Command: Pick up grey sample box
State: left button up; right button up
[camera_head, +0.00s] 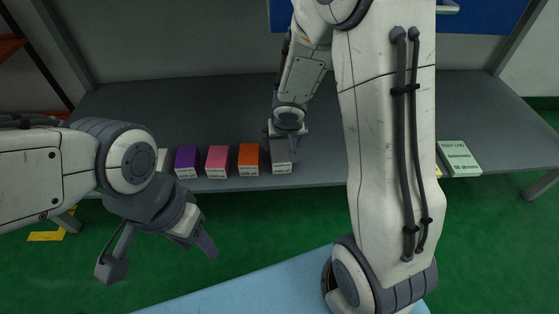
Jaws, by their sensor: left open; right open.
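The grey sample box (282,167) stands at the front edge of the grey shelf, at the right end of a row of small boxes. Its labelled front face shows; its top and back are partly hidden by my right gripper. My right gripper (283,147) points down over the grey box, with its open fingers around or just above the box's upper part. I cannot tell whether they touch it. My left gripper (160,257) is open and empty, in front of the shelf at the lower left, over the green floor.
Left of the grey box stand an orange box (249,160), a pink box (217,162), a purple box (187,162) and a partly hidden pale box. A green test log (458,158) lies at right. The grey shelf (200,110) is bare behind the row. A light blue surface (240,290) is in front.

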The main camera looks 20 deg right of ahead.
aim_at(281, 152)
jog(key=b+x, duration=0.1)
jog(key=x, duration=0.2)
jog(key=shift+f, duration=0.1)
jog(key=b+x, duration=0.1)
jog(key=x, duration=0.2)
jog(key=b+x, duration=0.2)
jog(key=x, duration=0.1)
jog(key=shift+w+a, duration=0.1)
jog(key=shift+w, duration=0.2)
jog(key=shift+r, duration=0.25)
jog(key=c, duration=1.4)
pick_arm(q)
notch_tip(281, 152, down, 5)
jog(key=shift+r, duration=0.1)
pick_arm(e)
jog(key=shift+r, duration=0.1)
